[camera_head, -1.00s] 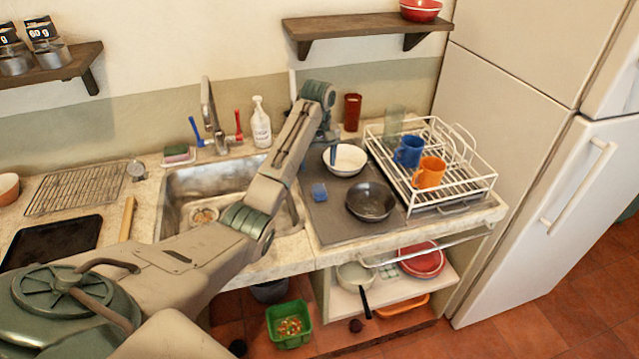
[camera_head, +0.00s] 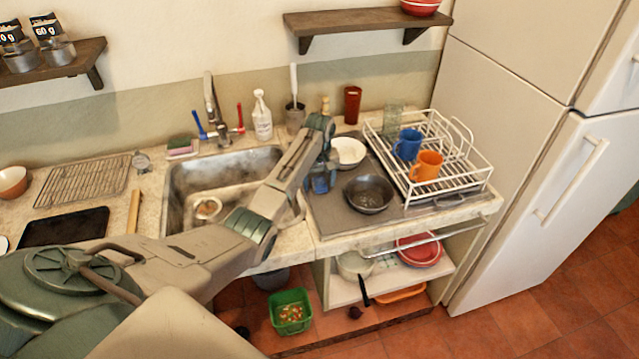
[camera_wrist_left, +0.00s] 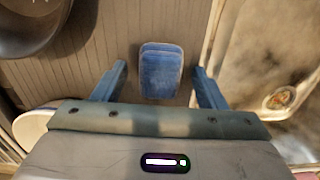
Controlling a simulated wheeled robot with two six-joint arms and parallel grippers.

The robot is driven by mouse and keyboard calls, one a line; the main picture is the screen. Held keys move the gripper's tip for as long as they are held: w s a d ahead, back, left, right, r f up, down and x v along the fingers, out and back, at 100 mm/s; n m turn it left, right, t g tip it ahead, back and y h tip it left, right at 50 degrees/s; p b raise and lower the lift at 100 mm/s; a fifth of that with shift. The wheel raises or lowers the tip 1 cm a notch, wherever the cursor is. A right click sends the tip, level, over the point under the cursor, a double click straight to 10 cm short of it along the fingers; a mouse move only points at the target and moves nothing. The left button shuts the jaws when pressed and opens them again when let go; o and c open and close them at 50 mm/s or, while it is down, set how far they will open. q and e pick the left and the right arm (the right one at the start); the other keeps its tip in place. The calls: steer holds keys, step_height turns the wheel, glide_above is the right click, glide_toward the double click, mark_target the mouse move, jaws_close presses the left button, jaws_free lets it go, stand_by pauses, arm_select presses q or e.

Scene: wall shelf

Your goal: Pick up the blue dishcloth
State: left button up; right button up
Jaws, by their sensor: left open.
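The blue dishcloth (camera_wrist_left: 161,71) is a small folded block lying on the grey ribbed drain mat. In the left wrist view it lies between the two blue fingers of my left gripper (camera_wrist_left: 160,84), with a gap on each side. In the head view my left gripper (camera_head: 320,182) points down over the mat beside the sink and mostly hides the cloth. The gripper is open and holds nothing. How far the fingertips are above the mat is hard to tell. My right gripper is not in view.
A black bowl (camera_head: 369,194) sits just right of the gripper, and a white bowl (camera_head: 347,152) is behind it. The sink (camera_head: 180,190) is to the left. A white dish rack (camera_head: 470,182) holds a blue mug (camera_head: 408,145) and an orange mug (camera_head: 426,166).

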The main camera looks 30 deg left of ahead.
arm_select(q)
steer(key=c, duration=1)
steer(key=shift+c, duration=0.3)
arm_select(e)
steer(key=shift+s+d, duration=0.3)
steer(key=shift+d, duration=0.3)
arm_select(q)
steer(key=shift+r, duration=0.1)
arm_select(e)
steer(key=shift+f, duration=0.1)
